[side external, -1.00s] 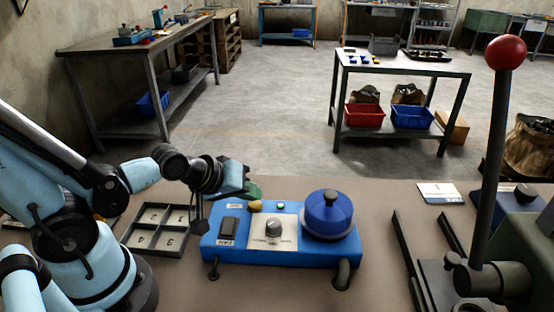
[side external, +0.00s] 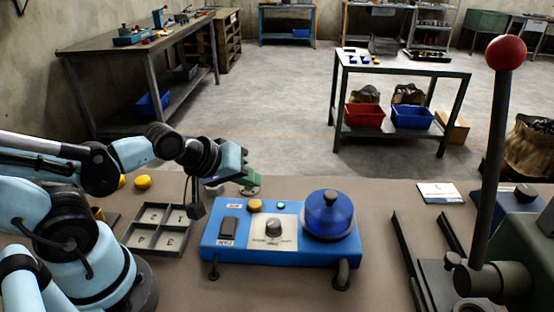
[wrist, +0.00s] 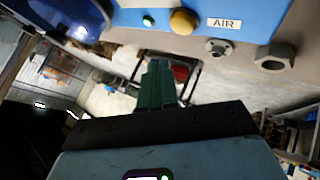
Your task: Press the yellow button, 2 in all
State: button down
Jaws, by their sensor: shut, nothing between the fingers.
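The yellow button (side external: 255,205) sits at the back left of the blue control box's (side external: 285,255) top, beside a lit green lamp (side external: 281,206). In the wrist view the button (wrist: 183,21) is at the top, next to the AIR label. My gripper (side external: 248,177) is shut and empty. Its green fingertips are above and behind the box's back edge, apart from the button. In the wrist view the shut fingers (wrist: 158,83) point up the picture, below the button. Nothing hides the button in either view.
The box also carries a blue domed lid (side external: 330,217), a grey knob (side external: 273,228) and a black switch (side external: 228,228). A divided grey tray (side external: 160,229) lies to the left. A lever with a red ball (side external: 505,52) stands at the right. Metal fittings (wrist: 217,46) lie behind the box.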

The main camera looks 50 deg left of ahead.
jog(key=shift+r, duration=1.15)
jog(key=m, duration=0.2)
jog(key=s+m+g, duration=0.1)
jog(key=m, duration=0.2)
jog(key=r+m+g, duration=0.1)
jog(key=m, duration=0.2)
jog(key=shift+s+a+r, duration=0.1)
jog(key=shift+s+a, duration=0.25)
